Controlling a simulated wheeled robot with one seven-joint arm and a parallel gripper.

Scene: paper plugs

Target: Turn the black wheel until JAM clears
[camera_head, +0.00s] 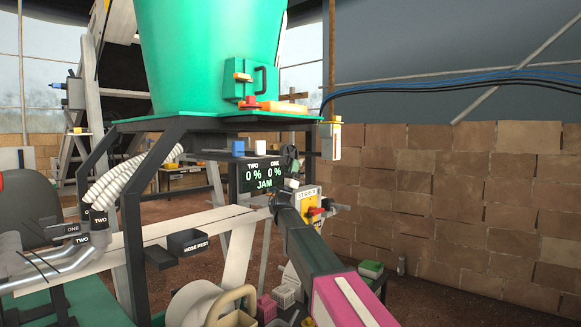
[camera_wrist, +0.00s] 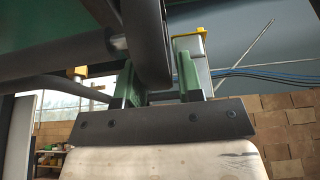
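The black wheel (camera_wrist: 147,30) shows in the wrist view as a thick dark rim coming down from the top. Its lower part lies between the two green fingers of my gripper (camera_wrist: 158,80). The fingers stand apart with a narrow gap on the right of the rim; I cannot tell whether the left finger touches it. In the head view the wheel (camera_head: 288,155) is small, dark and partly hidden beside the display. The display (camera_head: 264,174) reads TWO 0 %, ONE 0 % and JAM in green. In the head view my gripper is hard to make out.
A green hopper (camera_head: 210,50) stands on a dark frame (camera_head: 130,190) above the display. A panel with yellow and a red knob (camera_head: 313,205) is close to my arm. A corrugated white hose (camera_head: 128,178) and a black HOSE REST (camera_head: 188,243) are at left. A brick wall (camera_head: 460,200) is at right.

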